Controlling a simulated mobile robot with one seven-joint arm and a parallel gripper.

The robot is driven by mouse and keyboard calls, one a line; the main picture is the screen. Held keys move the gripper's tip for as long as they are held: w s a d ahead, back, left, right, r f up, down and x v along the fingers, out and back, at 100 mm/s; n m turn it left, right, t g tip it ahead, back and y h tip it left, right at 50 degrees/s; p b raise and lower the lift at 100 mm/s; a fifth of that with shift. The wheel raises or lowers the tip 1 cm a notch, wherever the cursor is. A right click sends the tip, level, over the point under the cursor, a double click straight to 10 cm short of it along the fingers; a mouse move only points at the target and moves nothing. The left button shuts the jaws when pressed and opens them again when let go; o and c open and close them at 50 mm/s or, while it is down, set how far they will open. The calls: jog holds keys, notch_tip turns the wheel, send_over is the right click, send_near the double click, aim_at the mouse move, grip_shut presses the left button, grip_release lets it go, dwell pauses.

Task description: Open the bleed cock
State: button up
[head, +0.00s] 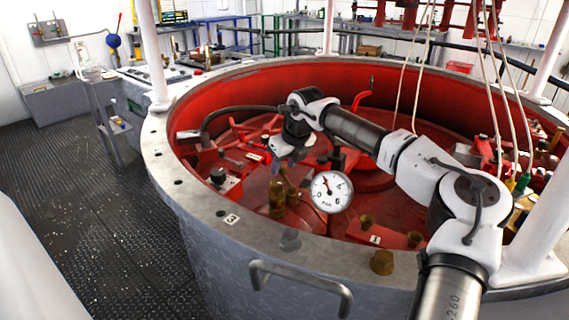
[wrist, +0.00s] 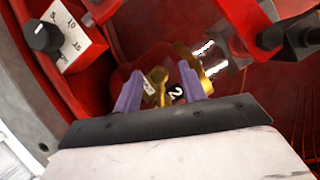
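My gripper (head: 287,162) hangs over the red interior of the round tank, fingers pointing down. In the wrist view its two purple fingers (wrist: 160,88) stand apart, with a gap between them. A larger brass fitting (wrist: 193,62) lies just beyond the right finger. In the head view brass parts (head: 277,197) stand just below the gripper; the cock's handle is not clearly made out.
A round dial gauge (head: 331,192) stands close to the right of my gripper. A black knob on a white scale plate (wrist: 47,37) is at the wrist view's upper left. The tank's grey rim (head: 172,185) and red brackets surround the space. White cables (head: 420,65) hang at right.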

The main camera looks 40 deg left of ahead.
jog(key=v, duration=1.3)
jog(key=shift+d+r, duration=0.2)
jog(key=shift+r, duration=0.2)
jog(key=shift+s, duration=0.15)
